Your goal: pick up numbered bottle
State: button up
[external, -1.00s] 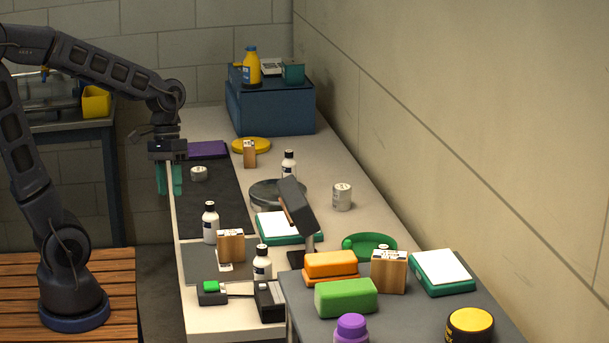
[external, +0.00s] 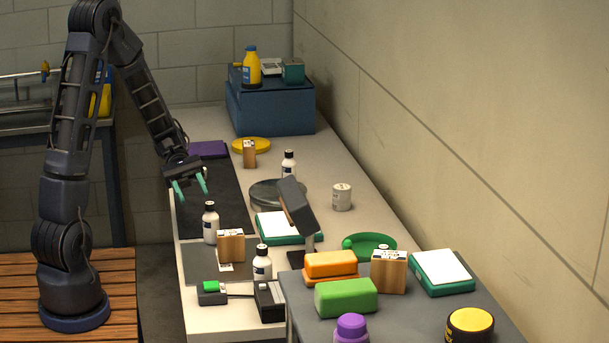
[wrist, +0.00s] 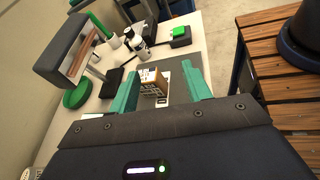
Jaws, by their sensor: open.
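My gripper (external: 194,195) is open and empty, tilted above the dark mat on the long bench. In the external view, a white bottle with a black cap (external: 210,224) stands just below and right of its fingertips, apart from them. A similar bottle (external: 262,264) stands nearer the front edge, and another (external: 289,163) stands farther back. Any numbers on them are too small to read. In the wrist view, my teal fingers (wrist: 160,92) frame a wooden block with a white label (wrist: 153,84), and a black-capped bottle (wrist: 136,42) shows beyond it.
The same-looking wooden block (external: 231,247) stands beside the nearest bottle. A dark tilted head on a stand (external: 293,205), a green-edged pad (external: 284,228) and a button box (external: 211,293) are close by. A blue box (external: 271,108) stands at the back.

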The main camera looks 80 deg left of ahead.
aim_at(210, 203)
jog(key=s+a+f+n+t+h, duration=0.1)
jog(key=a+f+n+t, duration=0.25)
jog(key=a, duration=0.25)
jog(key=s+a+f+n+t, duration=0.1)
jog(key=a+f+n+t, duration=0.15)
jog(key=a+t, duration=0.2)
jog(key=shift+n+g, duration=0.3)
jog(key=shift+g, duration=0.2)
jog(key=shift+w+a+r+x, duration=0.1)
jog(key=shift+x, duration=1.65)
jog(key=shift+w+a+r+x, duration=0.1)
jog(key=shift+x, duration=1.6)
jog(key=shift+w+a+x, duration=0.1)
jog(key=shift+x, duration=1.65)
grip_shut()
